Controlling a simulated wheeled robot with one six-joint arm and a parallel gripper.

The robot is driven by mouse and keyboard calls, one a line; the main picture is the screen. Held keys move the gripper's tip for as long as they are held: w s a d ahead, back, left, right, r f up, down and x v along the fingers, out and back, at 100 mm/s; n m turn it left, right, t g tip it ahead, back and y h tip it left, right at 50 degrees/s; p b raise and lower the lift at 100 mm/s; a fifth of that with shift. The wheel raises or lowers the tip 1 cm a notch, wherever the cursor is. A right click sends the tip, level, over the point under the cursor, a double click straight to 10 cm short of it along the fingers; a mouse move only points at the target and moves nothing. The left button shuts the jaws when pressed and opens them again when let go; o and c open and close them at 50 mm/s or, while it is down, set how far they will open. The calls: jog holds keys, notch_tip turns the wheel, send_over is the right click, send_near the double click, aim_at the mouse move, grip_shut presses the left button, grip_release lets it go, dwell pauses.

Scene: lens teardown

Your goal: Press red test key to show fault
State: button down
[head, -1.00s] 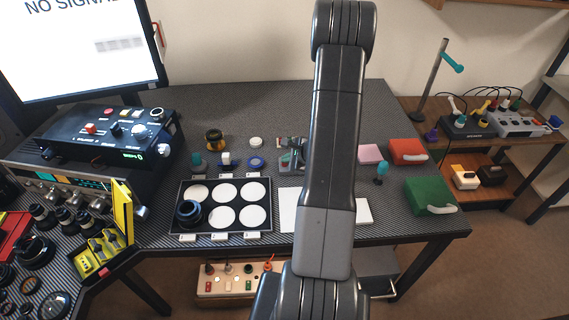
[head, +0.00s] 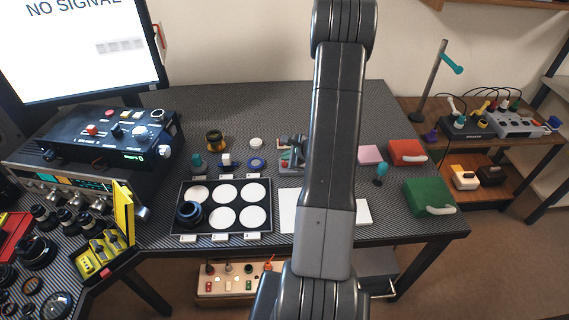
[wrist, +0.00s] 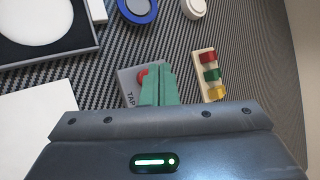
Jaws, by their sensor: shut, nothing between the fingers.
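A red key (wrist: 141,77) sits on a small grey plate (wrist: 127,82) marked "TAP" in the wrist view. My gripper (wrist: 160,70) has teal fingers that are shut with nothing between them. Their tips overlap the key's right side in the picture and hide part of it; I cannot tell whether they touch it. Just right of the plate is a small block with red, green and yellow lamps (wrist: 210,75). In the head view my arm covers part of this spot, and the grey plate (head: 286,166) shows only partly.
A black tray with white discs (head: 263,181) lies left of the plate, with a blue ring (head: 256,163) behind it. A white sheet (head: 288,212) lies in front. Pink (head: 370,154), red (head: 407,152) and green (head: 428,197) items stand right. The monitor (head: 85,45) reads "NO SIGNAL".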

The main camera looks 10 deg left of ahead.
notch_tip(320, 180, up, 5)
jog(key=p, duration=0.3)
dwell(0.9)
